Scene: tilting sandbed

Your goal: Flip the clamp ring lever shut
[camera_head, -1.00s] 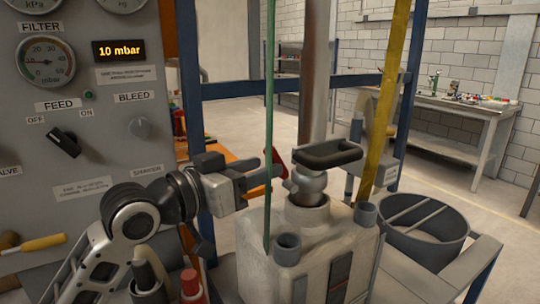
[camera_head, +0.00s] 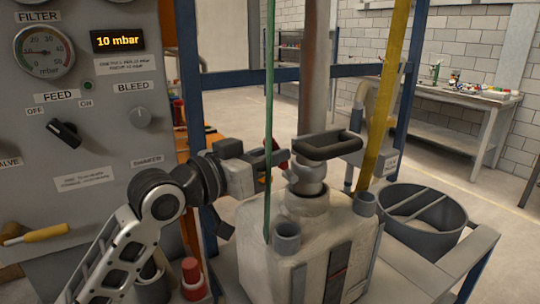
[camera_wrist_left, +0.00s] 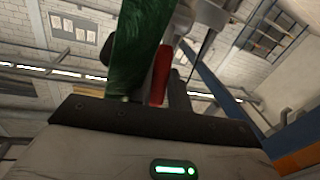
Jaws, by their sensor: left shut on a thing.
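The red lever (camera_head: 284,155) shows as a small patch beside the grey clamp ring fitting (camera_head: 306,172) on the neck of the pale vessel. My left gripper (camera_head: 274,157) comes in from the left and is shut on the lever, just left of the fitting. A green strip hangs in front of it and hides part of the fingers. In the left wrist view the red lever (camera_wrist_left: 159,76) stands between the green strip and a dark finger. How far the lever lies against the ring cannot be told. My right gripper is not in view.
A dark looped handle (camera_head: 328,146) sits above the neck. The green strip (camera_head: 269,110) and a yellow strip (camera_head: 385,100) hang on either side of the vessel (camera_head: 310,240). A grey bin (camera_head: 425,225) stands at right, a gauge panel (camera_head: 85,120) at left.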

